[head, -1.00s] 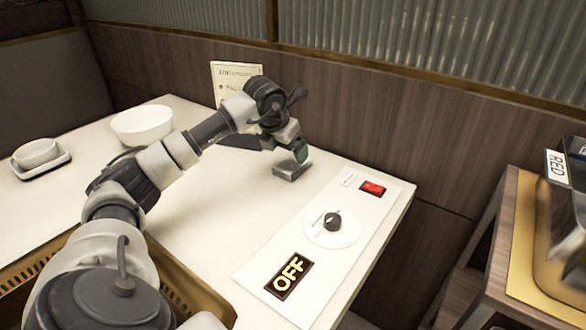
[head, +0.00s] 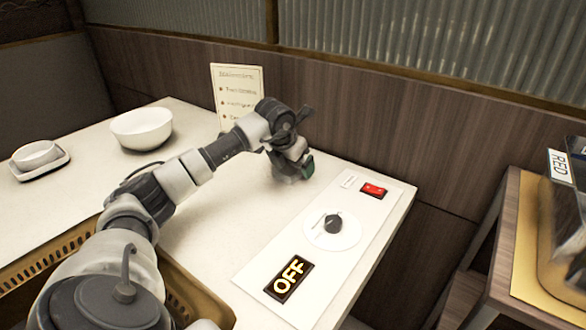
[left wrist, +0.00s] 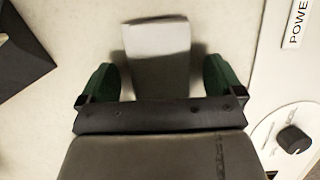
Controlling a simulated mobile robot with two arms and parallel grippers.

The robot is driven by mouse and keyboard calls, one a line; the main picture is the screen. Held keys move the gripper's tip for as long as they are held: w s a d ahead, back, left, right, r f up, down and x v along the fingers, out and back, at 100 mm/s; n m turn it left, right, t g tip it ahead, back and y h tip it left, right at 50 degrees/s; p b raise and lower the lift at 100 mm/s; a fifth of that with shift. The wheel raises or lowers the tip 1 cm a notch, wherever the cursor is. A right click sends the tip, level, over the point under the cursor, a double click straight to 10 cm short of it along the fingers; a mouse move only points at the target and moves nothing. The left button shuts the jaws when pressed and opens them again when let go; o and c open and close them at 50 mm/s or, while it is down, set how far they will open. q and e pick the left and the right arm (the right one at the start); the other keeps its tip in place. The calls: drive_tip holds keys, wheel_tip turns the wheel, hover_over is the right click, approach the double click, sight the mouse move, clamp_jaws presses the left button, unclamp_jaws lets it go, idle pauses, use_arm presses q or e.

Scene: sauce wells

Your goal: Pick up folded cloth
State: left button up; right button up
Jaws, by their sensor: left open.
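The folded cloth (left wrist: 158,50) is a small grey rectangular pad on the white table. In the left wrist view it lies between the two green-tipped fingers of my left gripper (left wrist: 160,80), with a gap on either side. Its near end is hidden by the gripper body. In the head view my left gripper (head: 297,170) is low over the table, beside the white control panel, and hides most or all of the cloth. The gripper is open. I cannot tell how far the fingertips are above the tabletop. My right gripper is not in view.
The control panel (head: 289,245) has a dial (head: 333,224), a red switch (head: 373,190) and an OFF display (head: 289,277). A menu card (head: 237,88) stands behind my arm. A white bowl (head: 142,128) is farther left. A wood-panelled wall bounds the table's back.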

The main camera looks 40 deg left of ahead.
use_arm(q)
drive_tip(key=shift+f, duration=0.1)
drive_tip(key=c, duration=1)
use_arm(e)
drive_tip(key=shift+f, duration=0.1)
use_arm(q)
drive_tip(key=shift+r, duration=0.45)
drive_tip(key=r+p, duration=0.1)
drive_tip(key=r, duration=0.3)
drive_tip(key=shift+d+r, duration=0.15)
drive_tip(key=shift+d, duration=0.05)
drive_tip(key=d+r, duration=0.2)
drive_tip(key=d, duration=0.1)
drive_tip(key=d+r+p, duration=0.1)
drive_tip(key=d+r, duration=0.1)
drive_tip(key=d, duration=0.2)
drive_tip(key=d+r+p, duration=0.1)
drive_tip(key=d+r, duration=0.1)
drive_tip(key=d, duration=0.2)
drive_tip(key=shift+w+d+r, duration=0.1)
drive_tip(key=shift+w+d, duration=0.05)
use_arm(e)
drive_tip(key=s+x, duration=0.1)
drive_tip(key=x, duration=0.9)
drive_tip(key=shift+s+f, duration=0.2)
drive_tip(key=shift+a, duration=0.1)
